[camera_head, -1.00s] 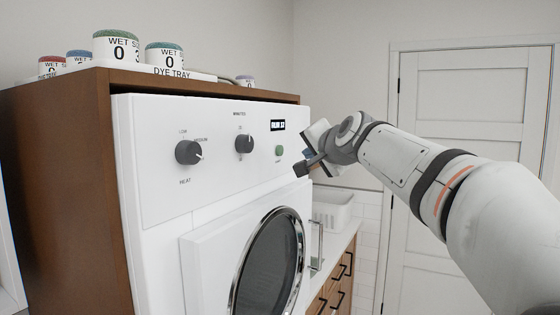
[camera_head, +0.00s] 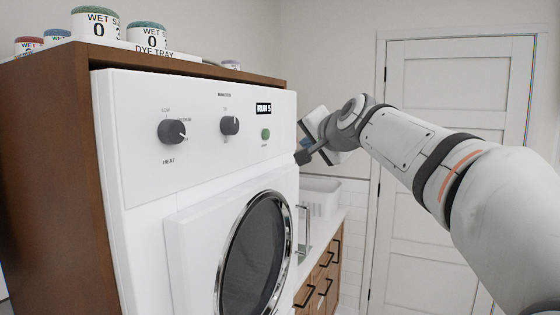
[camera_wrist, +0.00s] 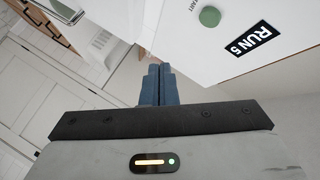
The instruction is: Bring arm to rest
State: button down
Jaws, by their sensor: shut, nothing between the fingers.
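My gripper (camera_head: 302,157) is at the right of the white dryer's control panel in the head view. In the wrist view its two blue-grey fingers (camera_wrist: 159,84) are together with nothing between them. The green start button (camera_head: 266,134) is left of my gripper, and it also shows in the wrist view (camera_wrist: 209,16). My fingers are apart from the button there. The dryer's display (camera_head: 264,109) reads "RUN 5", and it also shows in the wrist view (camera_wrist: 255,41). My arm reaches in from the right.
The dryer (camera_head: 130,222) sits in a brown wooden cabinet (camera_head: 45,175). Jars labelled "WET" (camera_head: 95,27) stand on top by a dye tray. A white basket (camera_head: 319,199) rests on a counter behind. A white door (camera_head: 425,80) stands behind my arm.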

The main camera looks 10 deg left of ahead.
jog(key=s+d+f+n+g+h, duration=0.2)
jog(key=s+d+f, duration=0.3)
jog(key=s+f, duration=0.6)
jog(key=s+d+f+n+g+h, duration=0.2)
jog(key=s+d+f+g, duration=0.3)
jog(key=s+f, duration=0.6)
jog(key=s+d+f+n+g+h, duration=0.2)
jog(key=s+d+f, duration=0.3)
jog(key=s+f, duration=0.6)
notch_tip(320, 180, down, 6)
jog(key=shift+d+r+g, duration=0.25)
jog(key=shift+d+g, duration=0.05)
jog(key=shift+g, duration=0.4)
